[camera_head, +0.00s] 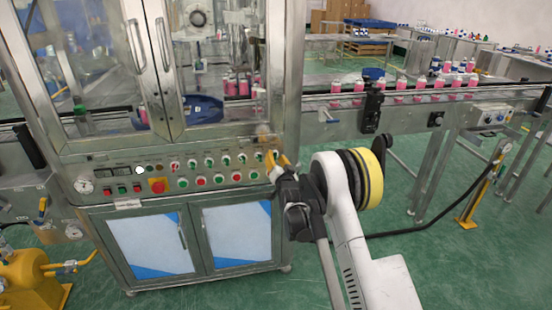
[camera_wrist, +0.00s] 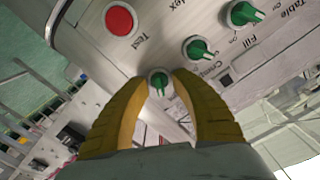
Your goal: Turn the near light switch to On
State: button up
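My gripper (camera_head: 279,160) is at the right end of the machine's control panel, with its yellow fingers pointing at the panel. In the wrist view my gripper (camera_wrist: 161,78) has its curved fingers parted, one on each side of a small green rotary switch (camera_wrist: 158,83). The switch's grey rim shows between the fingertips, and they do not look closed on its handle. Whether they touch its sides cannot be told. Its label is not readable, so I cannot confirm it is the light switch. In the head view my fingers largely cover this spot.
More green switches (camera_wrist: 198,49) and a red Test button (camera_wrist: 121,20) sit beside it on the panel (camera_head: 130,172). A red emergency button (camera_head: 158,186) is further left. A conveyor (camera_head: 340,120) with pink bottles runs right.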

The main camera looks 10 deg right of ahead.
jog(key=s, duration=1.2)
